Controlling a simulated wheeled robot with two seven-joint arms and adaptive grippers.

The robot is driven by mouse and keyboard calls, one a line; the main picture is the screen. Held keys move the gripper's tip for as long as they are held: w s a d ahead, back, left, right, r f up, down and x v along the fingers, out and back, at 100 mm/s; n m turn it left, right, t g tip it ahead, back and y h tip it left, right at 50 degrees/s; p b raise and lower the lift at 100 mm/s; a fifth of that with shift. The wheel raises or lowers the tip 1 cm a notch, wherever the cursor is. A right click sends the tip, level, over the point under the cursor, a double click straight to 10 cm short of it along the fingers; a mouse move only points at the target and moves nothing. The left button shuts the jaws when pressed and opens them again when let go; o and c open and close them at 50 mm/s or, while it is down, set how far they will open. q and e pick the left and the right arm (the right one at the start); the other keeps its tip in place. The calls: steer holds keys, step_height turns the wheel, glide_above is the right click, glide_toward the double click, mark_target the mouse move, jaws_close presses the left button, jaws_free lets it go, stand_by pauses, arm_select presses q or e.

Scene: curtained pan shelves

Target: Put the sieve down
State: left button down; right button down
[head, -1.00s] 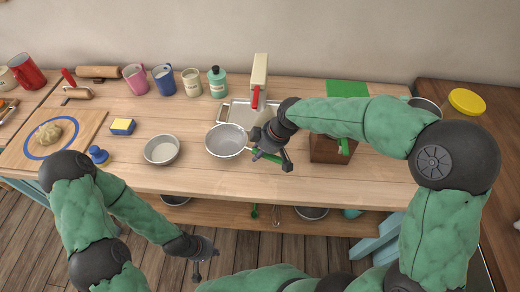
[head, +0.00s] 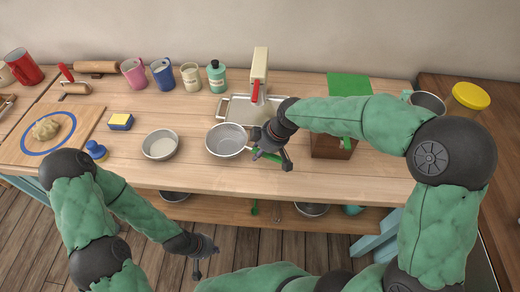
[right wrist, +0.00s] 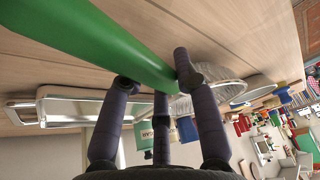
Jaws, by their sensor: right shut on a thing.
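The sieve has a round grey bowl (head: 228,141) and a green handle (head: 266,156). It is over the wooden worktop (head: 300,186), right of the metal bowl (head: 160,145). I cannot tell whether its bowl touches the worktop. My right gripper (head: 284,161) is shut on the green handle. In the right wrist view the handle (right wrist: 95,45) runs between my fingers (right wrist: 155,90), with the mesh bowl (right wrist: 222,90) beyond. My left gripper (head: 205,262) is empty, with its fingers apart, in front of the worktop's front edge.
Behind the sieve stand a metal tray (head: 232,109) and a cream machine with a red handle (head: 259,68). A sponge (head: 121,121) and a blue-knobbed tool (head: 95,149) lie left. The lower shelf holds pans (head: 312,209).

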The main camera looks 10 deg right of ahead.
steer(key=shift+f, duration=0.3)
stand_by(0.5)
steer(key=c, duration=0.8)
jaws_free()
steer(key=shift+c, duration=0.2)
steer(key=v, duration=1.2)
jaws_close()
